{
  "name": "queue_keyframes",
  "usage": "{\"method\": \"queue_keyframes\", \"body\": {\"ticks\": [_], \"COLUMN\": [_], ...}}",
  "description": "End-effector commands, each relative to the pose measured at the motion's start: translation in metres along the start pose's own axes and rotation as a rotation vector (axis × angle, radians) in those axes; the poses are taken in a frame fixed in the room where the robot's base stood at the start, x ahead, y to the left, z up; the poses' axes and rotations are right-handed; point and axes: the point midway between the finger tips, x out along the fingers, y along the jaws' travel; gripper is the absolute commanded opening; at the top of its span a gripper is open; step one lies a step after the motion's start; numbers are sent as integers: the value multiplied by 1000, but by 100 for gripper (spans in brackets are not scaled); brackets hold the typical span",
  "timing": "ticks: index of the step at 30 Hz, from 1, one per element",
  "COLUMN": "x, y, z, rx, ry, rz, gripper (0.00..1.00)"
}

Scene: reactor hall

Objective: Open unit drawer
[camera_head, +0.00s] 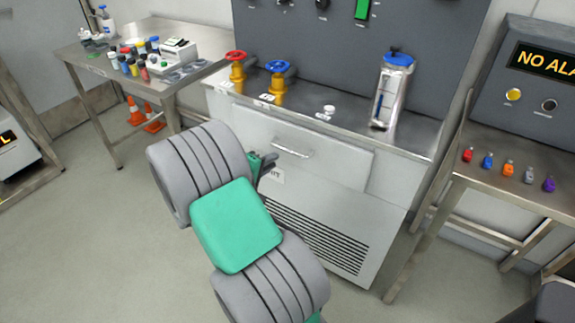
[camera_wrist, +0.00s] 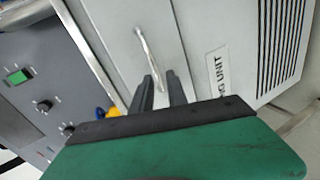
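The unit drawer (camera_head: 330,155) is a pale grey front panel below the counter of the unit. It looks shut, flush with the cabinet. Its metal bar handle (camera_head: 292,150) is in the head view, and it shows larger in the wrist view (camera_wrist: 147,47). My gripper (camera_head: 272,166) is in front of the drawer, just left of and below the handle in the head view.
On the counter above are a red valve (camera_head: 236,70), a blue valve (camera_head: 278,80) and a blue-lidded canister (camera_head: 392,88). A vent grille (camera_head: 318,240) is below the drawer. A side table (camera_head: 515,175) stands close on the right.

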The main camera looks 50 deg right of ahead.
Motion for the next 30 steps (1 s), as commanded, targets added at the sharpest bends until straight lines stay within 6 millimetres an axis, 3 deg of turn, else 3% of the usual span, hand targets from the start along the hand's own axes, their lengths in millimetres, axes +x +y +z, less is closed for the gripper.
{"method": "queue_keyframes", "body": {"ticks": [1, 4, 16, 26, 30], "x": [14, 24, 88, 96, 96], "y": [-7, 0, 12, 12, 13], "z": [6, 8, 6, 5, 5], "rx": [-58, -121, -123, -122, -122], "ry": [-5, -3, -1, 3, 2], "rz": [60, 128, 132, 131, 131], "gripper": [19, 19, 19, 19, 8]}}
